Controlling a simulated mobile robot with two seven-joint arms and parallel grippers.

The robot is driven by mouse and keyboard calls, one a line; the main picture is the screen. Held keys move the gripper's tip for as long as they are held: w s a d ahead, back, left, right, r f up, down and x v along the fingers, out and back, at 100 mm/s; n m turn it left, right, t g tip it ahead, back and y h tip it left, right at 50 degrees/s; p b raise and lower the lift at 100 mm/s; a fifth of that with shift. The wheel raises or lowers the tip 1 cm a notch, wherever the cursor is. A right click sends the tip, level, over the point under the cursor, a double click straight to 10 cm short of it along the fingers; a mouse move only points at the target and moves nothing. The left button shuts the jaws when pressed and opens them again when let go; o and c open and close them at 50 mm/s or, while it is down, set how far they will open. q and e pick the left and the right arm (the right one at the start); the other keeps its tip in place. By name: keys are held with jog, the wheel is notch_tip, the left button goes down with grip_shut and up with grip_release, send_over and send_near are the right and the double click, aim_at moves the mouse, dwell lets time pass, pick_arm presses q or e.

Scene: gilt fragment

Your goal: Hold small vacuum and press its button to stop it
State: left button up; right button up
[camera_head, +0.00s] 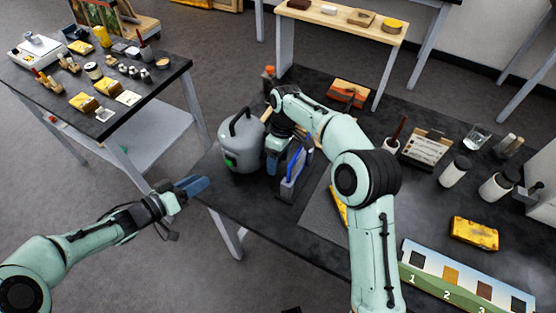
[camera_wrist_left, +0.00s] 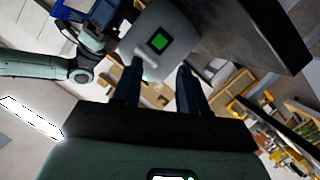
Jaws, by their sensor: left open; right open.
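The small vacuum (camera_head: 241,142) is a grey canister with a dark handle on top, upright at the left corner of the dark table. A lit green button (camera_head: 229,161) is on its left-facing side. The left wrist view shows the vacuum (camera_wrist_left: 185,38) with the green button (camera_wrist_left: 158,41) beyond my left fingers. My left gripper (camera_head: 200,186) is open and empty, off the table edge, lower left of the vacuum and apart from it. My right gripper (camera_head: 275,158) is open beside the vacuum's right side; whether it touches is hidden by the arm.
A blue-edged upright object (camera_head: 295,168) stands right of my right gripper. A side table (camera_head: 100,95) with small items is at left. Floor between the tables is clear.

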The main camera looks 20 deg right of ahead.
jog(key=shift+s+f, duration=0.1)
jog(key=shift+f, duration=0.25)
grip_shut()
pick_arm(q)
grip_shut()
dwell(1.5)
